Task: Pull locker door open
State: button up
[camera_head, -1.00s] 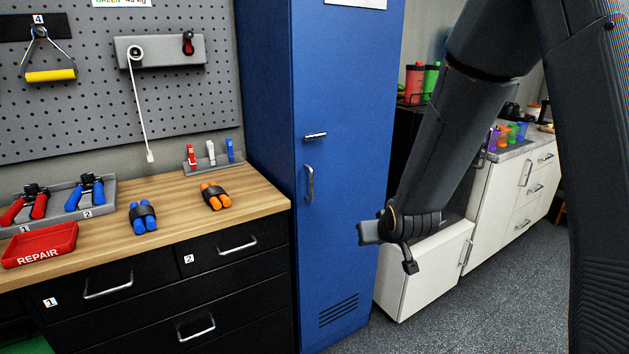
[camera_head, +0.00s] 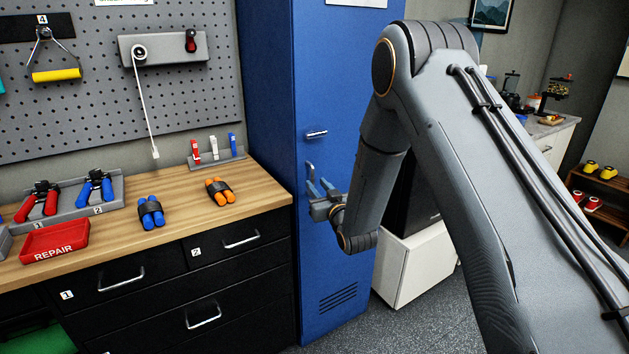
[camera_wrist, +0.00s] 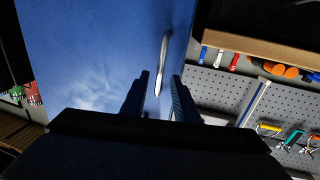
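The blue locker door (camera_head: 349,85) looks closed in the head view, with vent slots low down. It carries a small latch lever (camera_head: 316,134) and, below it, a vertical metal handle (camera_head: 310,176). My gripper (camera_head: 320,189) is at the handle's height, its fingers pointing at the door. In the wrist view my gripper (camera_wrist: 158,92) has its two fingers apart, with the handle (camera_wrist: 163,62) showing between and beyond them. I cannot tell whether the fingers reach around the handle. The blue door face (camera_wrist: 95,65) fills the left of that view.
A wooden workbench (camera_head: 115,225) with black drawers stands left of the locker, holding a red REPAIR tray (camera_head: 55,242) and hand grips. A white cabinet (camera_head: 420,262) stands to the right. Grey floor (camera_head: 425,320) is free in front.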

aim_at(313, 180)
jog(key=shift+x, duration=1.55)
jog(key=shift+c, duration=0.3)
grip_shut()
